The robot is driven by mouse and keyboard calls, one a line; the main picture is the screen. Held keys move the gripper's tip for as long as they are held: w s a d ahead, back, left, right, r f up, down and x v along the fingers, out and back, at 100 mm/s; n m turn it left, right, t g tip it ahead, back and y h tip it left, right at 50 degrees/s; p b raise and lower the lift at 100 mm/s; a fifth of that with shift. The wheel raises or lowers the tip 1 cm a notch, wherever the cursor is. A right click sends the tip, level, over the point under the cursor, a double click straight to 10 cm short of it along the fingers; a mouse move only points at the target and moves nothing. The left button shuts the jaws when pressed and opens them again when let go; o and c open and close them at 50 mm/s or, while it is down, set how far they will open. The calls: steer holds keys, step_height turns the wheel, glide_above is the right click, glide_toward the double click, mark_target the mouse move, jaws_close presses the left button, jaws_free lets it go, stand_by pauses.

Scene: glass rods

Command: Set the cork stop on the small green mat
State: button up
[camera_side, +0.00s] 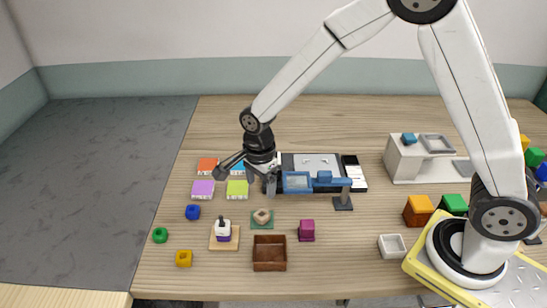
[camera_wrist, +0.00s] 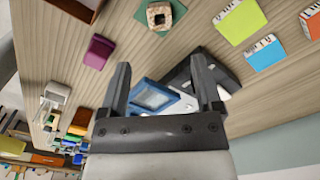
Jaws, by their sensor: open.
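The cork stop (camera_side: 262,216) is a small tan block with a dark hole in its top. It sits on the small green mat (camera_side: 253,226), near the front middle of the table. In the wrist view, the cork stop (camera_wrist: 158,15) and the green mat (camera_wrist: 180,10) show at the top edge. My gripper (camera_side: 246,181) is open and empty, behind the mat and apart from it, above the area of the blue frame. Its two dark fingers (camera_wrist: 160,67) are spread wide in the wrist view, with nothing held between them.
A blue frame (camera_side: 297,182) and a grey post (camera_side: 343,203) stand below and right of my gripper. A brown box (camera_side: 269,265) lies in front of the mat, a magenta block (camera_side: 306,230) right of it. A stacked piece on a tan board (camera_side: 224,244) stands left.

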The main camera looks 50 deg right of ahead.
steer(key=shift+r, duration=0.95)
steer(key=s+d+r+n+t, duration=0.2)
steer(key=s+d+n, duration=0.8)
steer(key=n, duration=0.8)
steer(key=s, duration=0.3)
steer(key=shift+r+t, duration=0.3)
steer(key=shift+r, duration=0.05)
